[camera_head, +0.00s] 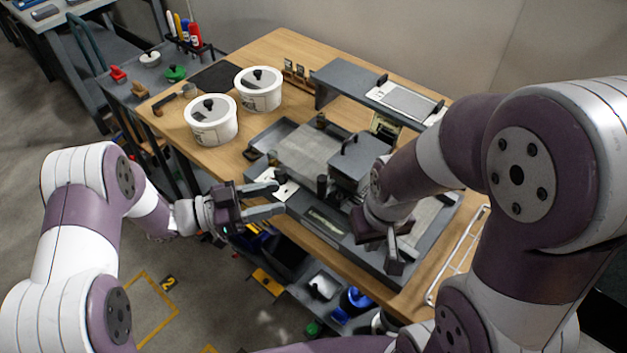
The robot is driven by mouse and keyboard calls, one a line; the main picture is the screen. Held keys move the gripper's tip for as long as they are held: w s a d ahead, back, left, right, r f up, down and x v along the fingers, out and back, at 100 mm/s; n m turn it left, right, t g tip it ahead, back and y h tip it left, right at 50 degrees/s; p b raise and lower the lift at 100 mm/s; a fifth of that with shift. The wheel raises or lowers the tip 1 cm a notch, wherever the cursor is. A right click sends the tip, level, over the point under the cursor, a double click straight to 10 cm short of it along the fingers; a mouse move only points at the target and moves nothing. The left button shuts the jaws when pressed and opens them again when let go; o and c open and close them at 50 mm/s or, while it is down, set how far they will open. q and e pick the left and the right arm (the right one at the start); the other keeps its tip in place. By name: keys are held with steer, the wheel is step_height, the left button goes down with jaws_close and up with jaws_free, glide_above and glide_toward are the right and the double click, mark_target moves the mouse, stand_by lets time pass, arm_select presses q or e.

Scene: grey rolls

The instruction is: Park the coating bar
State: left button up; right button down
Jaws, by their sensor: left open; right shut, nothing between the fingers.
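A flat grey coating machine (303,147) lies on the wooden table, with a light plate and dark side rails. I cannot tell for sure which part is the coating bar. My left gripper (279,198) is open and empty at the machine's near left edge, its fingers pointing right toward a small white plate (284,187). My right gripper (394,258) is shut and empty over the machine's near right part. My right arm hides much of the machine's right side.
Two white lidded tubs (211,122) (259,90) stand at the table's left. A grey raised shelf (348,77) with a light tray (405,101) stands at the back. A white wire rack (461,252) is at the right edge. Bins and bottles sit on a lower shelf.

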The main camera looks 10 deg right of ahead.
mark_target(323, 186)
arm_select(q)
steer(key=d, duration=0.3)
steer(key=w+d+p, duration=0.1)
steer(key=d, duration=0.7)
steer(key=shift+w+d+f, duration=0.1)
steer(key=shift+w+d, duration=0.05)
steer(key=shift+w, duration=0.05)
steer(key=shift+s, duration=0.1)
jaws_close()
